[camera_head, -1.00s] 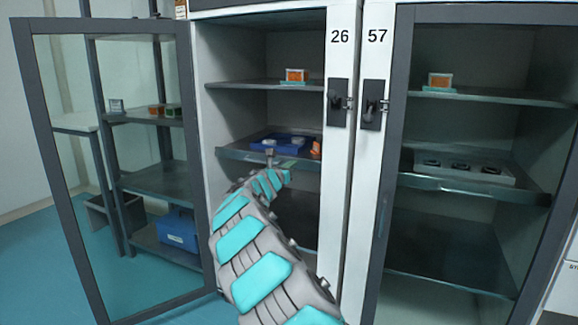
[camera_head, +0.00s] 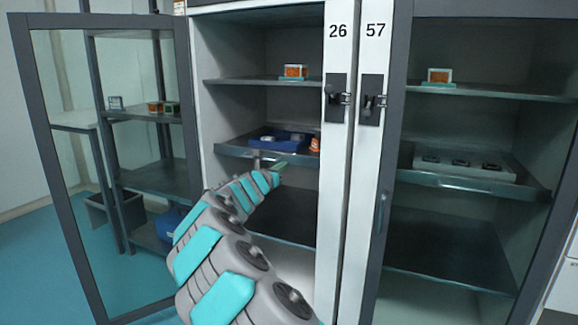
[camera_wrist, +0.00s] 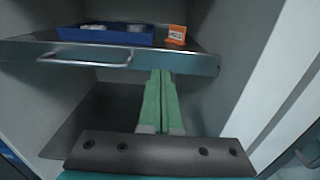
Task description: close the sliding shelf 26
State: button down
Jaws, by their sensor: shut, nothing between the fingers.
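The sliding shelf of cabinet 26 (camera_head: 232,152) is the middle shelf, holding a blue tray (camera_head: 262,142) and a small orange item (camera_head: 314,145). In the wrist view, its metal front edge (camera_wrist: 195,66) crosses the upper part, with a bar handle (camera_wrist: 85,61) on the left. My gripper (camera_head: 281,166) is shut and empty in front of the shelf. In the wrist view, its green fingers (camera_wrist: 160,76) lie together, tips overlapping the front edge, right of the handle. I cannot tell whether they touch it. How far the shelf stands out is hard to judge.
The glass door of cabinet 26 (camera_head: 62,215) stands open on the left. Cabinet 57 (camera_head: 455,40) is to the right, behind a white post with black latches. An upper shelf (camera_head: 230,81) holds an orange box (camera_head: 295,72).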

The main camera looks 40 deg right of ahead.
jog(key=v, duration=0.8)
jog(key=shift+b, duration=0.35)
